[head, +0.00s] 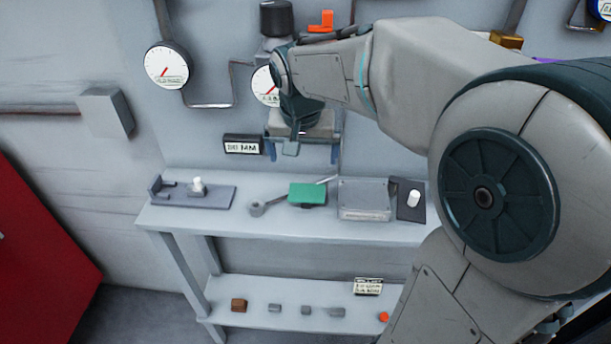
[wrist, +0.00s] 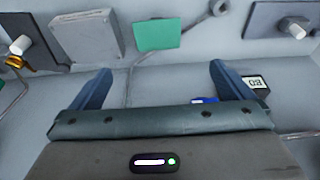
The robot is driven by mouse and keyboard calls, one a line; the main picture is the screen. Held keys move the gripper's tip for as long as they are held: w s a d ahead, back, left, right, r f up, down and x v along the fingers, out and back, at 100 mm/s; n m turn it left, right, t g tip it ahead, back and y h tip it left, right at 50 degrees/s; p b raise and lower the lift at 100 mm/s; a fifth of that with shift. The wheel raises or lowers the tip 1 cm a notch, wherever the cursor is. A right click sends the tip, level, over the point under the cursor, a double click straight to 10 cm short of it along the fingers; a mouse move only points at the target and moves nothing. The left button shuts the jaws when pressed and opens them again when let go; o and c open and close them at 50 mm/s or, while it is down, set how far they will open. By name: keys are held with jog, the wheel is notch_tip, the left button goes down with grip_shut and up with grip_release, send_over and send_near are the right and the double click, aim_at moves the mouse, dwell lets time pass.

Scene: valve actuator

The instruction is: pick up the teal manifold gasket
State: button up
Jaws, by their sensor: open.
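The teal manifold gasket (head: 307,193) appears as a flat, green, roughly rectangular piece on the upper shelf. Something dark shows under its front edge. It is also at the top middle of the wrist view (wrist: 157,34). My gripper (head: 303,151) is open and empty, above and behind the gasket near the wall in the head view. In the wrist view its two blue fingers (wrist: 160,71) are spread wide, and the gasket lies beyond the tips, apart from them and roughly centred between them.
A grey box (head: 364,200) stands close right of the gasket; a wrench-like tool (head: 259,208) lies left. A fixture (head: 193,193) is at the shelf's left end and a dark plate with a white knob (head: 412,199) at its right. Gauges (head: 167,65) and pipes line the wall.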

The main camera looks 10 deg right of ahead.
send_near(307, 192)
jog(key=shift+w+a+f, duration=0.2)
jog(key=shift+f, duration=0.65)
jog(key=shift+d+x, duration=0.1)
jog(key=shift+x, duration=1.3)
jog(key=shift+d+x, duration=0.15)
jog(key=shift+x, duration=1.2)
jog(key=shift+r, duration=0.1)
jog(key=c, duration=0.9)
